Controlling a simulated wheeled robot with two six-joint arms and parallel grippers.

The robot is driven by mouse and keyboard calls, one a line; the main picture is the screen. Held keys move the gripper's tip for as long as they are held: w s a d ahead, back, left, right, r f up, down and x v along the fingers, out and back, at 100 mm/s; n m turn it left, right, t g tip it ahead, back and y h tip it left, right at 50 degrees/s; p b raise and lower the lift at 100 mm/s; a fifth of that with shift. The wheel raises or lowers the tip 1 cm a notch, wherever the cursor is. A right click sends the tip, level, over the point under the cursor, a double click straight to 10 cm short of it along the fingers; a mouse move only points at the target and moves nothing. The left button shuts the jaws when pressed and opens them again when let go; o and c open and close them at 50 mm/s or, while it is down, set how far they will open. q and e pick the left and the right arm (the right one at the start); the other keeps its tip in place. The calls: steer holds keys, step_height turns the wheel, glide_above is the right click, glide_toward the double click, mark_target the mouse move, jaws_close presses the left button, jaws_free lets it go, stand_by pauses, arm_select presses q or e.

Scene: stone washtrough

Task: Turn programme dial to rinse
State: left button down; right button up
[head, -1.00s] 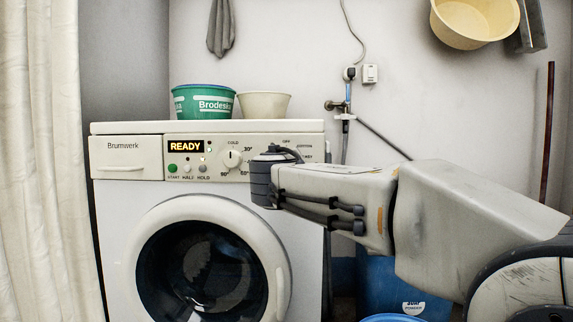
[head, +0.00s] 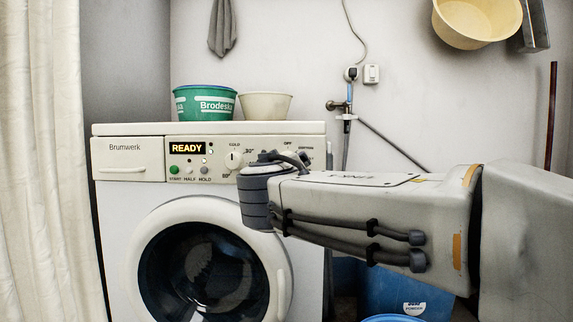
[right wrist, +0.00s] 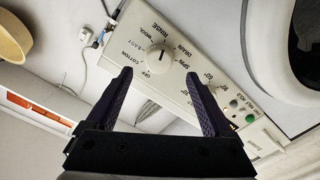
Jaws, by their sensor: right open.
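The programme dial (right wrist: 160,60) is a round, pale knob on the panel of the white washing machine (head: 120,215). In the right wrist view it is ringed by words including OFF, COTTON, WOOL, RINSE, DRAIN and SPIN. I cannot tell surely where its mark points. My right gripper (right wrist: 160,73) is open and empty, its dark fingertips either side of the dial in that picture, apparently short of it. In the head view my right wrist hides the dial and gripper; only some labels show. My left gripper is not in view.
A temperature dial (head: 234,160), lit READY display (head: 187,148) and several buttons sit left on the panel. A green tub (head: 205,102) and cream bowl (head: 265,106) stand on the machine. A blue drum (head: 385,285) is at right, a curtain (head: 45,160) at left.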

steer(key=s, duration=0.4)
steer(key=shift+a+p, duration=0.15)
steer(key=shift+p, duration=0.15)
